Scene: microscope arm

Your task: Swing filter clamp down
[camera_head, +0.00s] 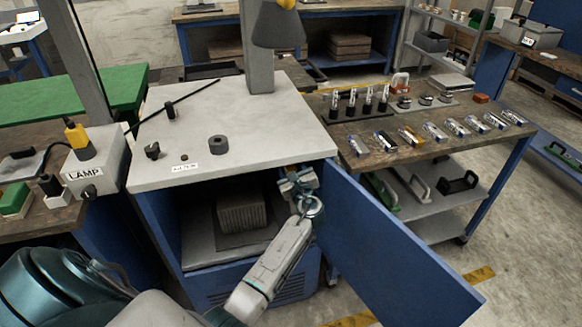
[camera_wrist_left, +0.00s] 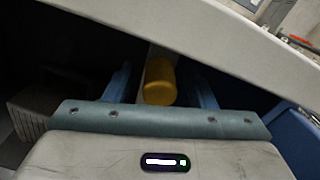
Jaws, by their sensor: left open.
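My left gripper (camera_head: 298,180) is at the front edge of the pale worktop (camera_head: 240,110), beside the open blue door. In the left wrist view its open fingers (camera_wrist_left: 163,85) stand either side of a yellow cylindrical knob (camera_wrist_left: 159,82) on a pale stem, below the worktop edge. Contact with the knob cannot be told. No part is clearly recognisable as the filter clamp. A thin black rod (camera_head: 190,97) slants over the worktop with a black knob (camera_head: 170,110). A small black post (camera_head: 152,150) and a dark ring (camera_head: 219,145) stand nearer the front, by a small label (camera_head: 185,168).
The blue door (camera_head: 390,245) stands open at the right of the cabinet, close to my left arm. A grey column (camera_head: 258,55) rises at the back of the worktop. A lamp box (camera_head: 95,165) is at the left. A cart (camera_head: 370,150) with vials is at the right.

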